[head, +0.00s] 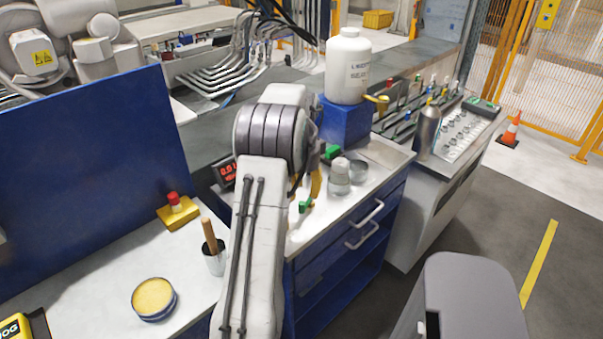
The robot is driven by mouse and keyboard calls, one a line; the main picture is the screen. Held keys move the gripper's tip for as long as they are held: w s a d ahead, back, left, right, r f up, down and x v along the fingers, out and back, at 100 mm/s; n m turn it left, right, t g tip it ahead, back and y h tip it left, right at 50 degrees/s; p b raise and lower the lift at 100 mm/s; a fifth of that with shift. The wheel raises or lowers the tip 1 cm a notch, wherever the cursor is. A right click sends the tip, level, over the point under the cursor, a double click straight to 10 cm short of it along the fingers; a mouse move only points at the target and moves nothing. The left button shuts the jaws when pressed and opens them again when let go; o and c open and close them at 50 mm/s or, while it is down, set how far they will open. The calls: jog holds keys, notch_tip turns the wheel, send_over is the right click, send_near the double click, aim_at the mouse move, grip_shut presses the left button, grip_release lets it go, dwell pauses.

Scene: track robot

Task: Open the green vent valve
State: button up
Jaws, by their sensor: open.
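My arm reaches forward over the white worktop, and its wrist hides much of what lies behind it. My gripper (317,180) is at the arm's end, just left of a clear lidded jar; it is open, with nothing seen held. Two green pieces show there, an upper one (332,152) and a lower one (305,207), with a yellow-orange piece (317,183) between them. I cannot tell whether either green piece is the vent valve or part of my gripper. A white bottle (348,66) with a yellow tap (378,99) stands on a blue block (343,121) beyond the gripper.
The lidded jar (340,178) and a metal cup (358,171) stand close to the gripper. A red digital display (227,171) is partly hidden behind my arm. A yellow box with a red button (178,211), a cup (215,261) and a round tin (154,299) are at left.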

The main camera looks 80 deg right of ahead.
notch_tip(320, 180, up, 6)
jog(key=shift+r, duration=0.15)
jog(key=shift+o, duration=0.2)
